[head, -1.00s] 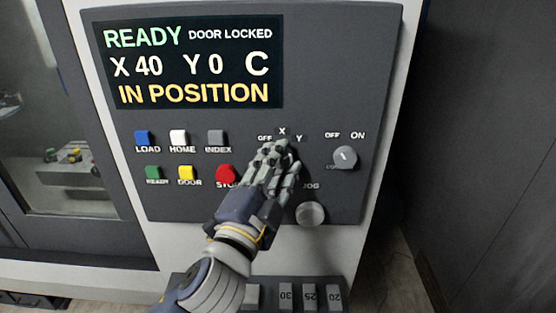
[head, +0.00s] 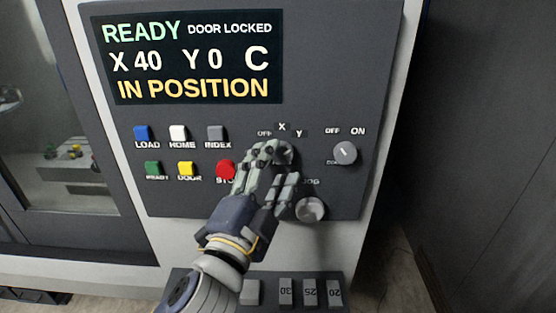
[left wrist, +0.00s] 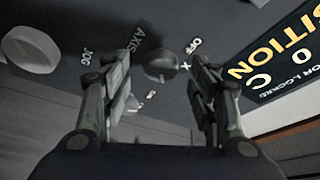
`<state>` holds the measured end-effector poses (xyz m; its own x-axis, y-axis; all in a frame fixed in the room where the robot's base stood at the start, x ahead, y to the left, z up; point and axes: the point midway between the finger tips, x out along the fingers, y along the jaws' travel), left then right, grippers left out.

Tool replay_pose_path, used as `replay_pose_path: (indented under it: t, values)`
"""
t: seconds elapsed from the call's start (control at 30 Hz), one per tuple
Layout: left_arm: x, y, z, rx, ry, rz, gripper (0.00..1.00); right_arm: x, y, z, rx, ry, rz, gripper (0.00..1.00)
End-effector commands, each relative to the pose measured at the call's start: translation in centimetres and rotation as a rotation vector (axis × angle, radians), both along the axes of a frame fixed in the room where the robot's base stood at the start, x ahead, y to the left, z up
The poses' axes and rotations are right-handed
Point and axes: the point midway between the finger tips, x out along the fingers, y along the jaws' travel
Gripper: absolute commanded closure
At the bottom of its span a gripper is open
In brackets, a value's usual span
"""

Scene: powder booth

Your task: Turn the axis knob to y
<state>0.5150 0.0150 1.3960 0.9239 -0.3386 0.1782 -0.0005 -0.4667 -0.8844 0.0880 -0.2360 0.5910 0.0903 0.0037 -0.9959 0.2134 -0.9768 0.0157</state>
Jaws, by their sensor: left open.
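The axis knob (head: 286,152) is a small round grey knob below the labels OFF, X and Y on the dark panel. My left gripper (head: 273,163) is in front of it in the head view and hides much of it. In the left wrist view the dark knob (left wrist: 161,67) shows between the two fingertips of my left gripper (left wrist: 159,70), which are apart on either side. I cannot tell whether they touch it. Its pointer direction is not clear. The display (head: 190,60) reads READY, DOOR LOCKED, X 40, Y 0, C, IN POSITION. My right gripper is not in view.
The jog knob (head: 310,209) is just below and right of my left gripper. The OFF/ON knob (head: 345,153) is to the right. The red stop button (head: 225,169) is close on the left. More coloured buttons lie further left.

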Motion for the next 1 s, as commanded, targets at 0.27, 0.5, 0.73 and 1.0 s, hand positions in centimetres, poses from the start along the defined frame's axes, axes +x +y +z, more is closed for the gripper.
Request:
replay_pose_path:
  t: [0.27, 0.5, 0.73, 1.0]
  values:
    - [-3.6, 1.3, -0.8, 0.0, 0.002, -0.001, 0.46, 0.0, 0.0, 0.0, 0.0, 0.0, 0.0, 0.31]
    - [-4.5, 1.6, -0.9, 0.001, 0.0, 0.0, 0.46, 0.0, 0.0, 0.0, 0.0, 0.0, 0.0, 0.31]
    - [-4.5, 1.6, -0.9, 0.0, 0.0, 0.0, 0.46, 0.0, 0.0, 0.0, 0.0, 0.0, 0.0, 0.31]
    - [-3.8, 2.9, -3.2, -0.046, 0.099, 0.035, 0.46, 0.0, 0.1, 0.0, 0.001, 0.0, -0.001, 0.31]
